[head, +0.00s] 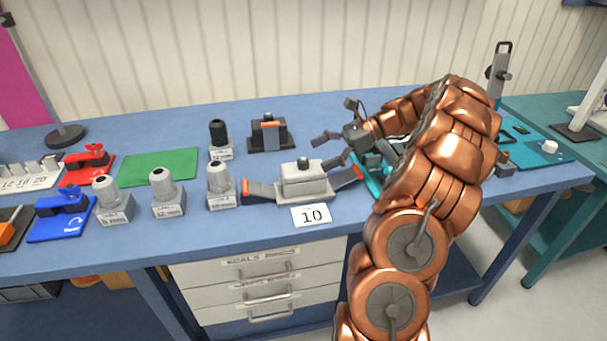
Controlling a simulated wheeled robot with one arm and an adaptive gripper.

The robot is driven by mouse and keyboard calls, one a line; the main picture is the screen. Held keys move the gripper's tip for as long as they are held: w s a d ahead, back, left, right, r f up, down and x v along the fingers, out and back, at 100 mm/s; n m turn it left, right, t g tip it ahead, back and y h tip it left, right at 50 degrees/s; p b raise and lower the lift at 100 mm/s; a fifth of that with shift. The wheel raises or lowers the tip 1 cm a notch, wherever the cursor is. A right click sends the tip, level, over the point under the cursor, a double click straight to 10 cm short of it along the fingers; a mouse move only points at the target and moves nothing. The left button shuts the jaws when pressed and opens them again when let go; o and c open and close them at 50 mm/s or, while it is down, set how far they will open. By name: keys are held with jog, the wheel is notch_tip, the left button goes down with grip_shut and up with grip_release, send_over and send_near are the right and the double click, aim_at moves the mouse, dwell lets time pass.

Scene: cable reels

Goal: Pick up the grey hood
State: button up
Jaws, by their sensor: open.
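A light grey box-shaped part with a dark knob on top, which looks like the grey hood (304,180), sits on a grey base with orange-ended levers out to both sides. It stands upright on the blue bench behind a card marked 10. My gripper (322,152) is open and empty, its fingers pointing left. In the picture it is just above and to the right of the knob; I cannot tell the exact gap. My copper-coloured arm hides the bench to the right of the grey part.
Several grey labelled gland pieces (167,192) stand to the left, with a green mat (160,167) behind. A black unit with an orange bar (269,134) stands behind the hood. A teal object (372,178) is partly hidden by my arm.

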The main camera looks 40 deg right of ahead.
aim_at(297, 167)
jog(key=shift+x, duration=1.15)
jog(key=shift+f+p+x, duration=0.15)
jog(key=shift+p+x, duration=0.3)
jog(key=shift+x, duration=0.9)
jog(key=shift+f+p+x, duration=0.15)
jog(key=shift+p+x, duration=0.3)
jog(key=shift+x, duration=0.9)
jog(key=shift+d, duration=0.1)
jog(key=shift+c, duration=0.2)
jog(key=c, duration=1.4)
